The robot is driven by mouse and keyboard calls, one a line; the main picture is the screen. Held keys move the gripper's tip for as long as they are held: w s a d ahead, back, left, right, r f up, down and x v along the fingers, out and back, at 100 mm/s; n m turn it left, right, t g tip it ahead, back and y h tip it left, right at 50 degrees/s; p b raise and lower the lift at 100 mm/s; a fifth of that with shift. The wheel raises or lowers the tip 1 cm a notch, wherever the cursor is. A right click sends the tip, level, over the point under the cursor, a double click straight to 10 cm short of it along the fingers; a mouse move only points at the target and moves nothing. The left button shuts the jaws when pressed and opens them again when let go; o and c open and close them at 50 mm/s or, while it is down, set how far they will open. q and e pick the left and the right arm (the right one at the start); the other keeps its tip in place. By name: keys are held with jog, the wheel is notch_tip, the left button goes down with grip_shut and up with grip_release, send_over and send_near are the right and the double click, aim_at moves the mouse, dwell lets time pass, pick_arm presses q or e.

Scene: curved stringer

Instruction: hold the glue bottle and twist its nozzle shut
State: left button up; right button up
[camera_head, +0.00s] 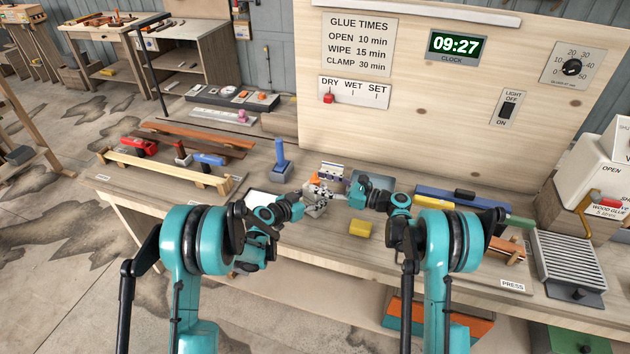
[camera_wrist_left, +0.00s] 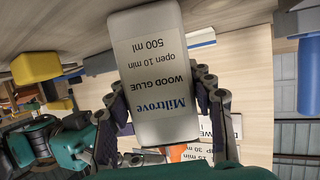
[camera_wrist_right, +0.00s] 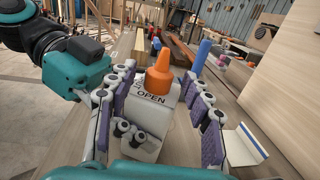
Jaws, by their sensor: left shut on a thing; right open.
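The white glue bottle (camera_wrist_left: 155,75) fills the middle of the left wrist view, its wood glue label upside down there. My left gripper (camera_wrist_left: 158,92) is shut on its body, with padded fingers on both sides. The orange nozzle (camera_wrist_right: 159,84) tops the bottle in the right wrist view, above the word OPEN. My right gripper (camera_wrist_right: 157,100) is open, with a finger on each side of the nozzle and gaps to it. In the head view the nozzle (camera_head: 315,181) is small, and the grippers hide much of the bottle.
A yellow block (camera_head: 360,229) lies on the bench in front of the grippers. A blue upright tool (camera_head: 280,155) stands behind them to the left. A dark plate (camera_head: 371,183) lies behind my right gripper. Clamps and wooden strips lie at the left.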

jog(key=shift+x, duration=1.25)
grip_shut()
jog(key=shift+s+a+m+t+h, duration=0.1)
jog(key=shift+m+t+h, duration=0.65)
jog(key=shift+t, duration=0.35)
jog(key=shift+m+t+h, duration=0.75)
jog(key=shift+m+t, duration=0.2)
jog(key=shift+t, duration=0.15)
grip_release()
